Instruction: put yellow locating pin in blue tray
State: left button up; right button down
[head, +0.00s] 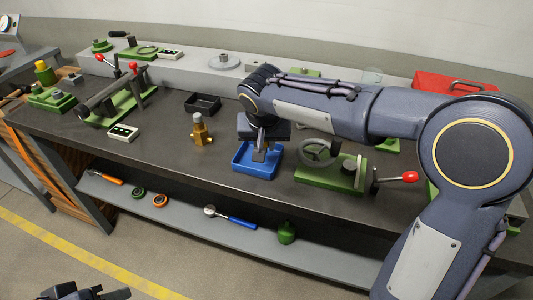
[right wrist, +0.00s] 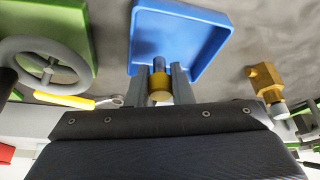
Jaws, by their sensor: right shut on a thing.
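The yellow locating pin (right wrist: 160,88), a short yellow cylinder with a grey tip, sits between the fingers of my right gripper (right wrist: 162,84) in the right wrist view. The gripper is shut on it. The blue tray (right wrist: 205,18) lies just beyond the pin in that view. In the head view my right gripper (head: 260,154) points down over the blue tray (head: 253,173); the pin cannot be made out there. Whether the pin touches the tray floor I cannot tell. A dark part of my left gripper (head: 92,294) shows at the bottom left edge, mostly cut off.
A brass fitting (head: 201,131) stands left of the tray. A black tray (head: 203,102) lies behind it. A green fixture with a grey handwheel (head: 336,171) stands close on the right, with a red-knobbed lever (head: 409,177).

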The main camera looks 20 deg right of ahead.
aim_at(267, 163)
jog(key=shift+w+d+f, duration=0.15)
jog(key=shift+d+f, duration=0.05)
jog(key=shift+f, duration=0.1)
jog(key=shift+w+d+f, duration=0.1)
jog(key=shift+f, duration=0.8)
jog(key=shift+w+d+f, duration=0.1)
jog(key=shift+f, duration=0.8)
jog(key=shift+b, duration=0.3)
jog(key=shift+f, duration=0.2)
jog(key=c, duration=1.6)
grip_release()
jog(key=shift+o, duration=0.2)
jog(key=shift+r, duration=0.1)
